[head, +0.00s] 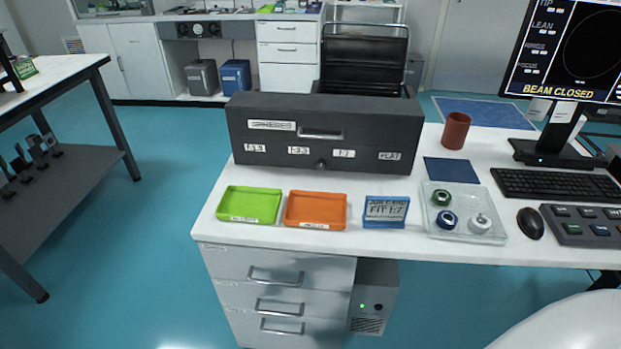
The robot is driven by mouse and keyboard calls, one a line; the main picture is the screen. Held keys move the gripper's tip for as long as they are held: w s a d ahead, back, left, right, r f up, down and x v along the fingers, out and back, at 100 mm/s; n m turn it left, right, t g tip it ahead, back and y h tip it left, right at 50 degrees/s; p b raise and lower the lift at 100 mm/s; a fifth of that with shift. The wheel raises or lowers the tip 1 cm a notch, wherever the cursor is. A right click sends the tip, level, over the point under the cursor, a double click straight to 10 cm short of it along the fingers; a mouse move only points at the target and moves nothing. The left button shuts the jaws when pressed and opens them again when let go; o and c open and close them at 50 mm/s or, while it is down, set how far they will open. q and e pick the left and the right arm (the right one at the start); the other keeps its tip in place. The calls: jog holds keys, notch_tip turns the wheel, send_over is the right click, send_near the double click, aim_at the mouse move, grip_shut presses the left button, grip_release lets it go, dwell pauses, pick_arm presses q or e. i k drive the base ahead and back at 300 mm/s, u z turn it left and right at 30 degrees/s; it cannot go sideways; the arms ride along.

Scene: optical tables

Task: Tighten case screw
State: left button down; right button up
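A dark grey case (250,118) stands on the white desk. I cannot tell from here how tight that screw is. A blue stand (386,212) in front of the case holds a card that reads "FIT 1:7". Neither of my grippers shows in the head view.
A green tray (248,204) and an orange tray (316,210) lie empty before the case. Right of them are a clear tray (465,233) with small round parts, a blue mat (451,170), a red-brown cup (456,131), a keyboard (555,185) and a mouse (530,223).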

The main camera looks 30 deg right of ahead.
aim_at(320, 165)
jog(key=u, duration=0.95)
jog(key=k, duration=1.2)
jog(key=u, duration=0.9)
jog(key=i, duration=1.35)
jog(key=z, duration=0.85)
jog(key=i, duration=1.7)
jog(key=z, duration=1.85)
jog(key=i, duration=0.6)
jog(key=z, duration=0.55)
